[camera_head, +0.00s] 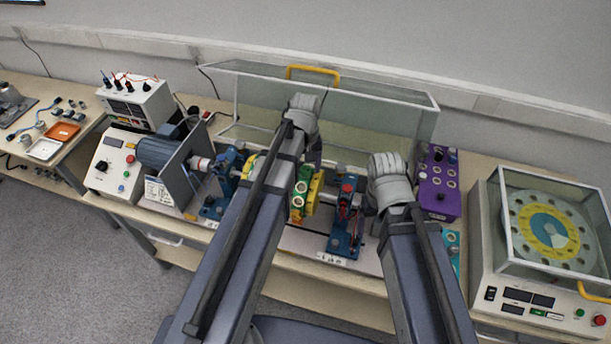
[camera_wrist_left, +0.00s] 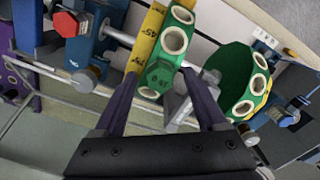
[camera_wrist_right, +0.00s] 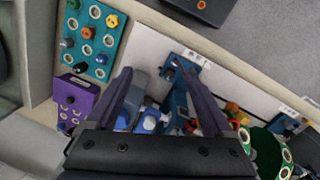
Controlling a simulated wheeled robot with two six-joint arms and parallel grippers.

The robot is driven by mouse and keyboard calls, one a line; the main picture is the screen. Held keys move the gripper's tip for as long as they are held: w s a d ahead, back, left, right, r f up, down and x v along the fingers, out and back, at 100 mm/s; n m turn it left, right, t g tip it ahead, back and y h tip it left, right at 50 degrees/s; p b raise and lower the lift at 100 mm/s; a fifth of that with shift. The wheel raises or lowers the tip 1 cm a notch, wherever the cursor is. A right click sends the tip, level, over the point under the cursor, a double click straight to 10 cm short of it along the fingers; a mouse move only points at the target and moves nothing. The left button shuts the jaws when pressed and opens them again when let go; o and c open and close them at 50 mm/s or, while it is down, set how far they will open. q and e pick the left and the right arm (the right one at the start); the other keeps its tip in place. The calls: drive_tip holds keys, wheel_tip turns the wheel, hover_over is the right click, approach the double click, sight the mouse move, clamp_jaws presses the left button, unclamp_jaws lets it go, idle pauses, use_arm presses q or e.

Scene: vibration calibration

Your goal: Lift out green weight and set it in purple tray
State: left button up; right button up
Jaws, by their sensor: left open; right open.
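A green hexagonal weight (camera_wrist_left: 160,75) sits in the green face of a rotor disc (camera_wrist_left: 180,38) with a yellow side. My left gripper (camera_wrist_left: 160,85) is open, with its fingers on either side of the weight, apparently not closed on it. In the head view my left arm hides much of the rotor (camera_head: 301,200). The purple tray (camera_head: 438,185), a block with round sockets, stands to the right of the rotor rig; it also shows in the right wrist view (camera_wrist_right: 75,100). My right gripper (camera_wrist_right: 152,72) is open and empty above the rig's right end.
A teal socket block (camera_wrist_right: 95,35) holding coloured weights lies in front of the purple tray. A second green disc (camera_wrist_left: 238,80) sits on the same shaft. Blue bearing stands (camera_head: 345,215) flank the rotor. A raised clear cover (camera_head: 330,100) stands behind; a balancing machine (camera_head: 540,230) is at right.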

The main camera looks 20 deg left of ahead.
sight(305, 169)
use_arm(q)
drive_tip(key=shift+r, duration=0.1)
clamp_jaws()
idle(0.4)
wheel_tip(305, 169, up, 10)
drive_tip(key=p, duration=1)
drive_tip(key=shift+s, duration=0.1)
